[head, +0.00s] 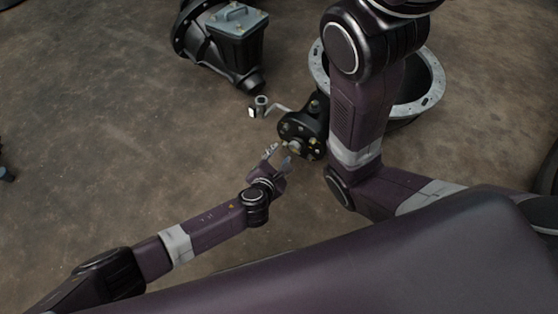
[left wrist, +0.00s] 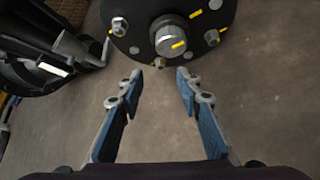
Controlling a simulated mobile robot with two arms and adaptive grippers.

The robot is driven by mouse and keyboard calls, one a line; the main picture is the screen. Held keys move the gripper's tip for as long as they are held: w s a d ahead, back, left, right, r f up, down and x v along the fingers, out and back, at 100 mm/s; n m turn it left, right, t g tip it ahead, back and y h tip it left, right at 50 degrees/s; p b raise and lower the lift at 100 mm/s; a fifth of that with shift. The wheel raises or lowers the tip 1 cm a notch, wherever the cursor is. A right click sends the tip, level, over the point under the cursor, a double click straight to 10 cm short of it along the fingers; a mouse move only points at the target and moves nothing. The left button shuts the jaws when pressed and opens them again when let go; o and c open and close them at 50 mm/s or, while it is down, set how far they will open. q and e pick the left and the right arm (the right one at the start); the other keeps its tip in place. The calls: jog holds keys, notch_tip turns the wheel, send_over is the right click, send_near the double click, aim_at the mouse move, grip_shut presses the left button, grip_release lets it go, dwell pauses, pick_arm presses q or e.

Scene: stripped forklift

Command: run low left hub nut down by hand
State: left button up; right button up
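The black round hub (head: 303,128) stands in the middle of the head view, with nuts and yellow marks on its face. In the left wrist view the hub flange (left wrist: 142,38) is at the top, around a bright centre cap (left wrist: 172,36). One nut (left wrist: 119,27) sits at its left, one (left wrist: 211,38) at its right and a small one (left wrist: 160,62) at its lower edge. I cannot tell how far any nut is threaded. My left gripper (head: 277,155) is open and empty, just below and left of the hub; its fingertips (left wrist: 160,82) point at the hub's lower edge, apart from it.
A black housing with a grey box (head: 236,20) lies at the upper left. A grey flanged ring (head: 433,92) stands behind my right arm. A small grey metal piece (head: 261,104) is left of the hub. The brown floor at left is mostly clear.

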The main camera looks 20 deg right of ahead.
aim_at(285, 145)
pick_arm(q)
jog(key=b+x, duration=0.3)
jog(key=x, duration=0.1)
jog(key=shift+f, duration=0.2)
jog(key=shift+b+x, duration=0.75)
jog(key=shift+x, duration=0.3)
jog(key=shift+d+r, duration=0.1)
jog(key=shift+r, duration=0.05)
jog(key=shift+c, duration=0.6)
grip_shut()
jog(key=shift+c, duration=0.7)
grip_release()
